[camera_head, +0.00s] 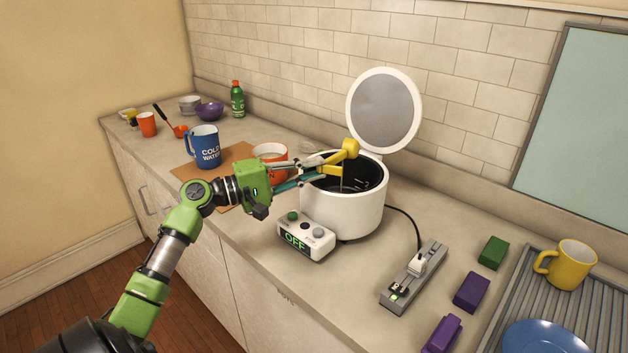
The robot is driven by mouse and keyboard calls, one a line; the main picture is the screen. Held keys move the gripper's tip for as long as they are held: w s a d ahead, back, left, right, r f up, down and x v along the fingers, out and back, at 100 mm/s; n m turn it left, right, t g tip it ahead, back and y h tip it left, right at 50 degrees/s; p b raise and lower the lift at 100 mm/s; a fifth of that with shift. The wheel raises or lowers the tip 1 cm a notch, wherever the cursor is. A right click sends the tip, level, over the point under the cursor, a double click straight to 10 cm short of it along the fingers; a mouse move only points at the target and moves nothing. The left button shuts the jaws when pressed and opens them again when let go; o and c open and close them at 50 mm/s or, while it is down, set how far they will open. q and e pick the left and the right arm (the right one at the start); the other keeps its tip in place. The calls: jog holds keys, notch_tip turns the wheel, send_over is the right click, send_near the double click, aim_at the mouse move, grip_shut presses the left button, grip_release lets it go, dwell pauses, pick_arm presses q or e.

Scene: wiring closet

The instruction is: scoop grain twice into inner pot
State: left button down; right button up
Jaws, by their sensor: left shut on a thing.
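The white rice cooker (345,215) stands on the counter with its round lid (384,110) raised. Its dark inner pot (372,178) shows inside, with marks on the inner wall; I cannot tell what lies at its bottom. My left gripper (318,172) is shut on a yellow scoop (349,149) and holds it over the pot's opening, at its near left side. Whether the scoop holds grain cannot be seen. An orange-red container (268,152) with pale contents stands behind my gripper, left of the cooker, partly hidden by it. My right gripper is not in view.
A blue mug marked COLD WATER (205,148) stands near a brown board (238,158). A control box reading OFF (306,238) sits before the cooker. A power strip (413,277), coloured blocks (472,292) and a ribbed rack (520,285) with a yellow mug (568,266) lie right.

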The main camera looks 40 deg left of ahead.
pick_arm(q)
notch_tip(320, 180, down, 2)
jog(key=n+t+b, duration=0.4)
jog(key=n+b, duration=0.1)
jog(key=shift+a+b, duration=0.15)
jog(key=shift+b, duration=0.25)
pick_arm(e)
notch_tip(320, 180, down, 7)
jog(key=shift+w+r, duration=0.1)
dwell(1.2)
